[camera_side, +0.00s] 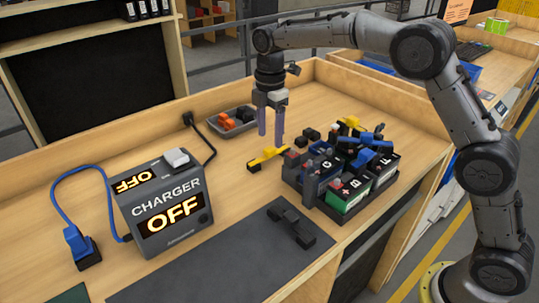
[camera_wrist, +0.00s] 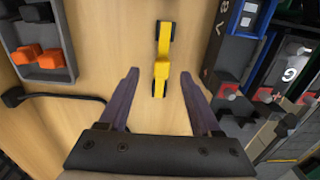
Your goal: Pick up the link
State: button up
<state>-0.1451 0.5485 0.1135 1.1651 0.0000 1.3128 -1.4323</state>
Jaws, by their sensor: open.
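A yellow link (camera_side: 266,158) with dark ends lies on the wooden bench, left of the battery tray. In the wrist view the yellow link (camera_wrist: 162,66) runs lengthwise away from me, centred between my fingers. My gripper (camera_side: 271,139) points down above it, with its two purple fingers apart. In the wrist view my gripper (camera_wrist: 160,74) is open and empty, with one finger on each side of the link. I cannot tell the exact height gap. A similar black link (camera_side: 292,225) lies on the dark mat.
A black tray (camera_side: 318,207) of batteries with blue and yellow links on top stands right of the yellow link. A grey bin (camera_side: 216,127) with orange and black pieces is behind. The charger (camera_side: 166,205), reading OFF, stands left, with a black cable behind it.

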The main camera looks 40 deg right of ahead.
aim_at(270, 148)
notch_tip(270, 148, down, 5)
jog(key=shift+s+a+f, duration=0.1)
jog(key=shift+s, duration=0.05)
jog(key=shift+c, duration=0.2)
grip_shut()
